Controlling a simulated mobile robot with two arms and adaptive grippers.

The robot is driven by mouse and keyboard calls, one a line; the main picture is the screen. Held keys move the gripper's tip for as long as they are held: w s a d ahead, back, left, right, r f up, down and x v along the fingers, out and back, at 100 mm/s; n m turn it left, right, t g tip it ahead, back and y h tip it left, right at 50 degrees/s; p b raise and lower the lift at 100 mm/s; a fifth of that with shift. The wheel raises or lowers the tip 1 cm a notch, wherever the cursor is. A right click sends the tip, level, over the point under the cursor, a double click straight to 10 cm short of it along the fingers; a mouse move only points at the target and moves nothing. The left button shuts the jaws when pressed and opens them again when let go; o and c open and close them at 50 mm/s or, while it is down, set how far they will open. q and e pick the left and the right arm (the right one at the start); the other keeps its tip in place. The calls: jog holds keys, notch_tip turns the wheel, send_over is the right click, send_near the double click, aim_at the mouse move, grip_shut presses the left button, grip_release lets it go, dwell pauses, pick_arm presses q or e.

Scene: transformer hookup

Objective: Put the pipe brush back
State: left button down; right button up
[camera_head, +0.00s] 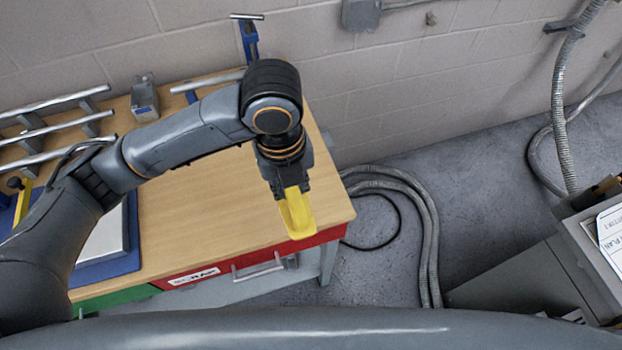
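My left gripper (283,182) points down over the front right corner of the wooden workbench (195,230). A yellow object (297,212) sticks out below its fingers, and the gripper looks shut on it. I cannot tell whether this is the pipe brush, as no bristles show. The object appears above the bench's red front edge. My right gripper is not in view.
Metal pipes lie on a rack (90,130) at the bench's left, beside a small grey box (145,100). A blue tray (131,262) holds a metal plate. The bench's middle is clear. Grey conduits (432,240) lie on the floor. A grey cabinet (520,280) stands right.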

pick_arm(q)
jog(key=w+d+f+p, duration=0.1)
jog(key=w+f, duration=0.2)
jog(key=w+d+f+p, duration=0.1)
jog(key=w+f, duration=0.2)
jog(key=f, duration=0.1)
jog(key=w+d+f+p, duration=0.1)
jog(key=w+f, duration=0.2)
jog(key=w, duration=0.1)
jog(key=shift+d+f+p, duration=0.25)
jog(key=shift+f+p, duration=0.15)
jog(key=shift+f, duration=0.3)
jog(key=shift+f, duration=0.15)
jog(key=c, duration=1.2)
grip_release()
jog(key=shift+o, duration=0.2)
